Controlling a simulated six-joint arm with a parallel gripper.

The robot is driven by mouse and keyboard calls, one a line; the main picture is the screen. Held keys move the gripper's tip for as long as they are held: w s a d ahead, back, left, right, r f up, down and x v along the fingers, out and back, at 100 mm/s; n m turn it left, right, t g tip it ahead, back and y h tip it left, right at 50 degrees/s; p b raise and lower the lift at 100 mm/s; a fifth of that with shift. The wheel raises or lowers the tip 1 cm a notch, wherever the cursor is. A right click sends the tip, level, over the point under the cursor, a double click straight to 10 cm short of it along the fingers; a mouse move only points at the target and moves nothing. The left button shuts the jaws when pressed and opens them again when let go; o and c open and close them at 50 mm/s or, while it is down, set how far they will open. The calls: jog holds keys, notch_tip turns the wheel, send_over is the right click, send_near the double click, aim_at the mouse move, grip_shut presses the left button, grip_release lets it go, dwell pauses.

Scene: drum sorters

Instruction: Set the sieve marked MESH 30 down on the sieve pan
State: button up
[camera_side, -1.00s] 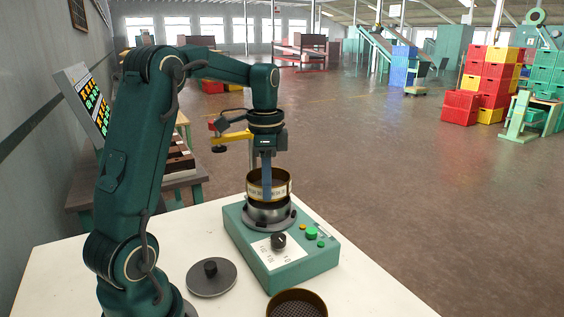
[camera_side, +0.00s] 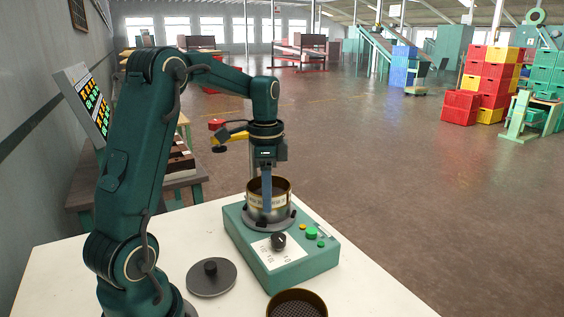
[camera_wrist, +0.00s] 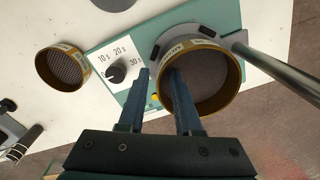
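The brass-rimmed sieve (camera_side: 283,197) with a pale label band sits low on the shaker at the pan's place, roughly upright. My gripper (camera_wrist: 160,72) straddles the sieve's near wall, one finger outside and one inside. The fingers stand apart with a visible gap beside the wall. In the side view my gripper (camera_side: 267,208) points straight down at the sieve.
A second sieve (camera_side: 297,293) stands on the white table (camera_side: 70,262) at the front. A grey lid with a black knob (camera_side: 211,280) lies left of the green shaker (camera_side: 300,272). A metal post (camera_wrist: 275,68) rises beside the shaker.

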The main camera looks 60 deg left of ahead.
jog(key=shift+r, duration=0.1)
jog(key=shift+r, duration=2.45)
jog(key=s+d+r+m+t, duration=0.1)
jog(key=s+d+r+t, duration=0.3)
jog(key=d, duration=0.7)
jog(key=s+d+f+n+t, duration=0.1)
jog(key=s+d+f+n, duration=0.4)
jog(key=s+n, duration=0.1)
jog(key=shift+s+d+n+t, duration=0.3)
jog(key=shift+s, duration=0.1)
